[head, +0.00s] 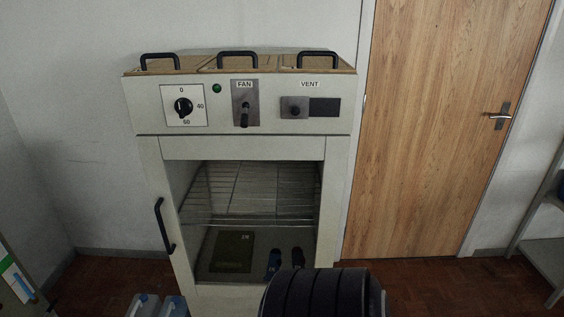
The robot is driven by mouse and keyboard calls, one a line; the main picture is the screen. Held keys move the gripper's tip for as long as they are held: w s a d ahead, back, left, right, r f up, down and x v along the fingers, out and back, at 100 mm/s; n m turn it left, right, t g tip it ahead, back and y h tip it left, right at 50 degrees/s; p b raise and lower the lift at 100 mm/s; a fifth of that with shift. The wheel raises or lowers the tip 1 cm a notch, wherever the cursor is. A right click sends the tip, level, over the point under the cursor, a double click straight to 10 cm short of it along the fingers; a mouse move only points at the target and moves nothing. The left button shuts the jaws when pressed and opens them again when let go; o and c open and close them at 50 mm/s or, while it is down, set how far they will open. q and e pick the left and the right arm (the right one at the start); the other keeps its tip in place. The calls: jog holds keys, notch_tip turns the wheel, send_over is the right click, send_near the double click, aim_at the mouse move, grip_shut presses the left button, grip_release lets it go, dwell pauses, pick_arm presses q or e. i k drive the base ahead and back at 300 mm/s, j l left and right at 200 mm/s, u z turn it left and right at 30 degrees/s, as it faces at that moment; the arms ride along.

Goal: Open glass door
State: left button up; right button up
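The glass door (250,175) is on the front of a pale cabinet (147,180) and looks shut in its frame. Its black bar handle (164,225) is upright, slightly slanted, on the left side of the door. Through the glass I see a wire rack (250,190), a dark green flat item (232,250) and small dark blue items (274,262) on the floor inside. The lower right part of the door is hidden by a dark ribbed rounded shape in front. Neither of my grippers is in view.
Above the door is a control panel with a dial (183,106), a FAN switch (245,112) and a VENT slider (295,110). Blue-lidded containers (158,305) stand low at front left. A wooden door (450,130) is at right, shelving (545,245) beyond it.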

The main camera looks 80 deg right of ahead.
aim_at(154, 150)
jog(key=l+z, duration=0.1)
jog(key=z, duration=1.8)
jog(key=k+l, duration=0.05)
